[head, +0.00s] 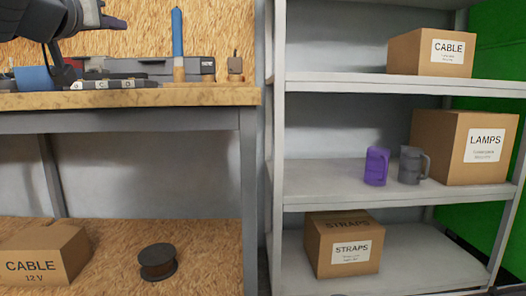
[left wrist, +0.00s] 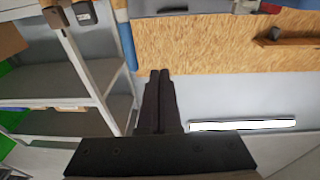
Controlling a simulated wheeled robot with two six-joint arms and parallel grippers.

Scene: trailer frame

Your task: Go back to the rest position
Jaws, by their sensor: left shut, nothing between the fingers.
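My left gripper (head: 112,22) is at the top left of the head view, above the workbench (head: 190,96). Its arm comes in from the left edge. In the left wrist view its two dark fingers (left wrist: 160,76) lie together, with nothing between them. It is apart from the items on the bench. My right gripper is in neither view.
A shelf rack (head: 400,87) stands right of the bench. It holds a cable box (head: 405,50), a lamps box (head: 445,140), a purple mug (head: 376,166), a grey mug (head: 410,165) and a straps box (head: 320,250). A blue-topped tool (head: 177,35) stands on the bench.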

